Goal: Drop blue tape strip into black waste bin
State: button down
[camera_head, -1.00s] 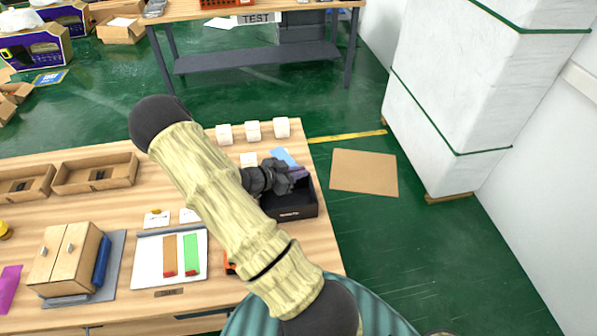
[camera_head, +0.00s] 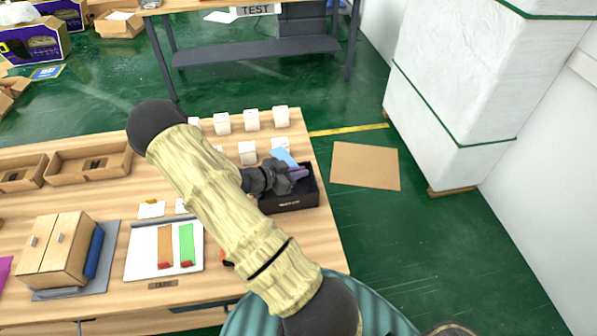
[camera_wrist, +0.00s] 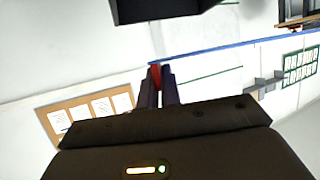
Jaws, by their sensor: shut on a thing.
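The black waste bin (camera_head: 292,203) stands at the right end of the wooden table; a dark box shape also shows at the top of the wrist view (camera_wrist: 165,12). My gripper (camera_head: 300,173) is over the bin, its purple fingers shut. The blue tape strip (camera_head: 284,156) shows behind the fingers, at the bin's far side. In the wrist view, a red piece (camera_wrist: 155,76) is pinched between the fingertips, like the red ends on the other strips. My gripper partly hides the bin's inside and the strip.
A white board (camera_head: 140,262) holds an orange strip (camera_head: 164,243) and a green strip (camera_head: 186,242), both red-ended. Several white blocks (camera_head: 251,120) stand behind the bin. A small wooden cabinet (camera_head: 58,248) is at left.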

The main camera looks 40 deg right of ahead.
jog(key=c, duration=1.5)
grip_release()
jog(key=shift+a, duration=0.1)
jog(key=b+v, duration=0.2)
jog(key=v, duration=1.5)
jog(key=shift+w+a+b, duration=0.15)
jog(key=shift+b, duration=0.15)
